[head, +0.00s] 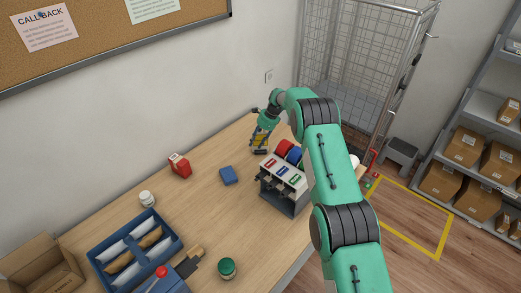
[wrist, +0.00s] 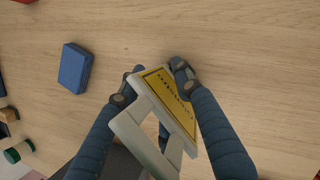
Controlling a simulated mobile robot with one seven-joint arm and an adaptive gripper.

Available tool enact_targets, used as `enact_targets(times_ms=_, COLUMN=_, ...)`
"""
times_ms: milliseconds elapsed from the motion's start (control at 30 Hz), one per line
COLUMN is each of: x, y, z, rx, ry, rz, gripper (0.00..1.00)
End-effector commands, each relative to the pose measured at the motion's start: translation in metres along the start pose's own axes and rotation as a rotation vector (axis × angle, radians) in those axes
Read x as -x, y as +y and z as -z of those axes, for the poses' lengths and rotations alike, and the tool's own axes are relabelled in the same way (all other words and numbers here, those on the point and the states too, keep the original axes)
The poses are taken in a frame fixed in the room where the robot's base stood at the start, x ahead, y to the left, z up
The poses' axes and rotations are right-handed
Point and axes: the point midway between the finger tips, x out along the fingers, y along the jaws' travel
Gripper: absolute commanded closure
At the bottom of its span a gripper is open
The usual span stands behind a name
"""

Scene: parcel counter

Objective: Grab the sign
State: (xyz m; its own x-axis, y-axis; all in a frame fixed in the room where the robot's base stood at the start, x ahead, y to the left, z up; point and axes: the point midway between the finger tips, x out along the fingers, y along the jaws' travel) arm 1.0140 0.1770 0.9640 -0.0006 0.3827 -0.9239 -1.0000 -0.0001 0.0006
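The sign (wrist: 172,98) is a small folding stand with a yellow face, dark markings and a pale grey frame. In the wrist view it sits tilted between the dark blue fingers of my gripper (wrist: 153,82). A fingertip meets each side edge near its top, and the fingers look closed on it. In the head view my gripper (head: 262,138) is low over the far part of the table, with a bit of the yellow sign (head: 258,137) showing among the fingers. Most of the sign is hidden there, and I cannot tell whether it touches the table.
A rack (head: 287,202) with coloured labels and rolls stands close in front of my gripper. A blue box (head: 228,175) and a red box (head: 180,165) lie left of it. A white jar (head: 147,199), blue tray (head: 172,232) and green-lidded jar (head: 227,268) are nearer. Clear wood (head: 215,145) lies between.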

Motion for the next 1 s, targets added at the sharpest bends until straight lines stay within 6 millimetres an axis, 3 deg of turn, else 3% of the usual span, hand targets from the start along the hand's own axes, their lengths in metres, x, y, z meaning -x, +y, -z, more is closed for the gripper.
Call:
enact_targets(times_ms=467, x=0.0006, y=-0.0002, z=0.0001, rx=0.0, ry=0.0, rz=0.0, gripper=0.67)
enact_targets(times_ms=633, x=0.0006, y=-0.0002, z=0.0001, rx=0.0, ry=0.0, rz=0.0, gripper=0.99)
enact_targets(times_ms=1000, x=0.0012, y=-0.0005, z=-0.0001, rx=0.0, ry=0.0, rz=0.001, gripper=1.0)
